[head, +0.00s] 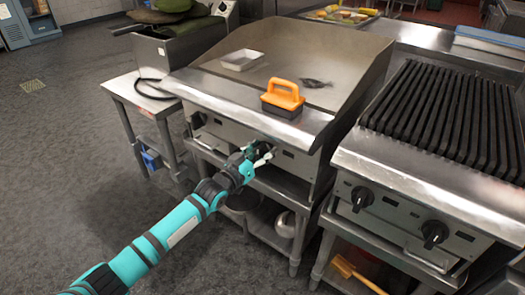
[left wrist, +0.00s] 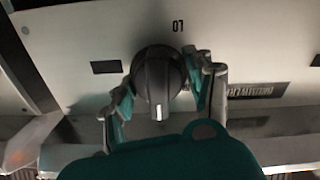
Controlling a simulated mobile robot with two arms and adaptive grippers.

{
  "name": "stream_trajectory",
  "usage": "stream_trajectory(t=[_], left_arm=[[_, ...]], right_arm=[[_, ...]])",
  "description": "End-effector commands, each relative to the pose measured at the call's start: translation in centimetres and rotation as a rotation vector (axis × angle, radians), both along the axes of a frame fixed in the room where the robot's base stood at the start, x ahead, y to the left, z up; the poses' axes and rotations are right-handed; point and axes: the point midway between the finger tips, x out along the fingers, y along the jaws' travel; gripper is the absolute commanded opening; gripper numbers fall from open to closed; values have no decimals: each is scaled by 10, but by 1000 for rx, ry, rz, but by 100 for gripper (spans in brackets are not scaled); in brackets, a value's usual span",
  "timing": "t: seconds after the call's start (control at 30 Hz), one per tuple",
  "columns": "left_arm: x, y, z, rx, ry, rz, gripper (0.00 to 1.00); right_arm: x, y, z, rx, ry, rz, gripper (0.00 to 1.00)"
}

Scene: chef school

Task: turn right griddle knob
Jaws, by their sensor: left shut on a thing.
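The griddle (head: 300,75) stands in the middle of the head view, with its front panel facing me. My left gripper (head: 262,156) is at the right part of that panel. In the left wrist view, a round black knob (left wrist: 158,82) with a white mark at its lower edge sits between the two fingers of my left gripper (left wrist: 160,92). The gripper is shut on the knob, and in the head view it hides the knob. Another griddle knob (head: 196,120) shows at the left end of the panel. My right gripper is not in view.
An orange-handled press (head: 283,95), a white tray (head: 242,60) and a small dark item (head: 316,83) lie on the griddle. A grill (head: 450,115) with black knobs (head: 362,198) stands to the right. Open floor (head: 60,150) lies to the left.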

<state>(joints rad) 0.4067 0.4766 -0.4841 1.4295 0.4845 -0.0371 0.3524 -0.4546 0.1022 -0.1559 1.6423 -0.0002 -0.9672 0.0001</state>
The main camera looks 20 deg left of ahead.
Motion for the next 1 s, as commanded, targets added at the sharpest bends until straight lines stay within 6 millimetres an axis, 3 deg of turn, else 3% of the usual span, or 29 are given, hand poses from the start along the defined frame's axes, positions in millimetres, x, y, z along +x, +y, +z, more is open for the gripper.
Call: stream_trajectory(t=[0.17,0.2,0.3,0.67,1.0], left_arm=[[-1,-1,-5,3,8,-1,22],[-1,-1,-5,3,8,-1,55],[-1,-1,-4,3,8,-1,65],[-8,3,-2,0,3,0,65],[-71,25,-4,2,7,-1,65]], right_arm=[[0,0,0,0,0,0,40],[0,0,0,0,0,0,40],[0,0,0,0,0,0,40],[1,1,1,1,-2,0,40],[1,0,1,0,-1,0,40]])
